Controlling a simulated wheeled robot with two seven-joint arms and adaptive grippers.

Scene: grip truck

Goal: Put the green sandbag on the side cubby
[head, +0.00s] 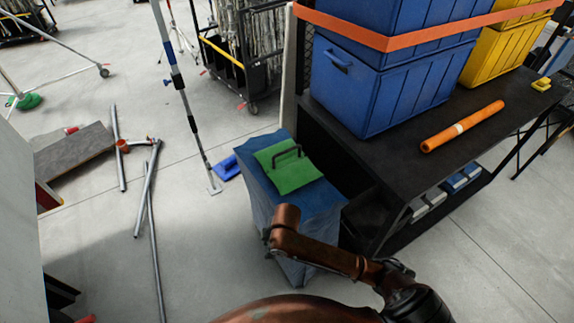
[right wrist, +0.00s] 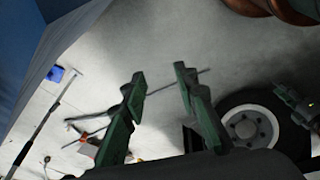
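The green sandbag (head: 287,166), with a dark handle on top, lies on a blue cloth-covered block (head: 318,201). The black cart (head: 400,165) stands just right of it. A dark lower opening (head: 366,212) in the cart's near side looks like the side cubby. My right arm crosses the lower middle of the head view, in front of the blue block; its fingers cannot be made out there. My left gripper is not identifiable in either view.
Blue crates (head: 375,90), yellow crates (head: 490,60) and an orange roll (head: 462,127) are on the cart top. Small boxes (head: 430,200) sit on its lower shelf. A striped pole (head: 185,100) stands left of the blue block. Metal tubes (head: 150,195) lie on the floor further left.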

